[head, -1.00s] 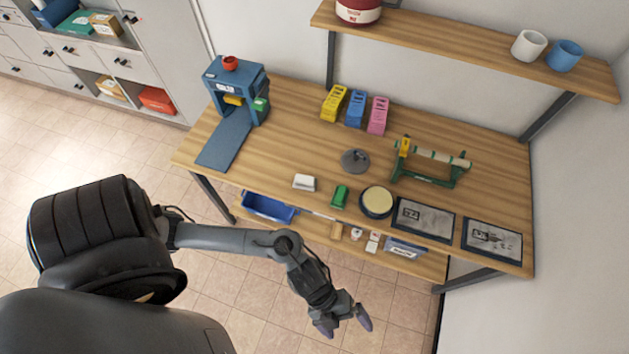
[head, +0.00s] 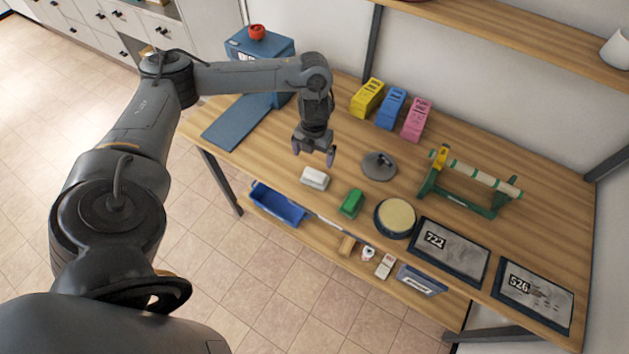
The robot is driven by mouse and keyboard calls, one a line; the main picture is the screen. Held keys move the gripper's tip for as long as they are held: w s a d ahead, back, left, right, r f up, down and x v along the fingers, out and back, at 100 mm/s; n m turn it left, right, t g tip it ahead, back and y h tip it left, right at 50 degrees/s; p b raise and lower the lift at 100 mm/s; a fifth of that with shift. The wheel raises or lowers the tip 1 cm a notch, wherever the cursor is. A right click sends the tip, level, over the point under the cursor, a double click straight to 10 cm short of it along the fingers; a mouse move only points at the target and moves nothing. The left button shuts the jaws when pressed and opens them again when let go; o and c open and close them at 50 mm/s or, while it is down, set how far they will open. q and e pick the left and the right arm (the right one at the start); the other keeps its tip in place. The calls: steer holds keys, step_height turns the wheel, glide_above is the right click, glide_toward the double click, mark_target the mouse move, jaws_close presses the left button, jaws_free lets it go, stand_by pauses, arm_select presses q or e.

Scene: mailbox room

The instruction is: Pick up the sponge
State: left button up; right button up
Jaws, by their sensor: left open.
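I cannot tell for sure which thing is the sponge. A small pale block with a grey underside (head: 314,179) lies near the front edge of the wooden table. A small green block (head: 351,203) lies to its right. A round dark dish with a pale yellow top (head: 395,217) is further right. My left gripper (head: 313,152) points down with its fingers apart and nothing between them. In the picture it is just above the pale block, apart from it. My right gripper is not in view.
A grey round-based object (head: 378,166) stands right of my left gripper. Yellow (head: 367,97), blue (head: 391,108) and pink (head: 416,119) holders stand behind. A green stand with a roll (head: 470,186) and two dark-framed panels (head: 449,249) are to the right. A blue bin (head: 278,203) sits below.

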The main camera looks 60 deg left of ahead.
mark_target(315, 173)
arm_select(q)
steer(key=shift+w+d+f, duration=0.1)
steer(key=shift+w+f, duration=0.15)
steer(key=shift+f, duration=0.25)
step_height(315, 173, down, 4)
steer(key=shift+r+b, duration=0.2)
steer(key=shift+b, duration=0.1)
steer(key=shift+s+d+f, duration=0.1)
steer(key=shift+f, duration=2.75)
steer(key=shift+c, duration=0.5)
steer(key=c, duration=0.6)
steer(key=shift+r, duration=0.1)
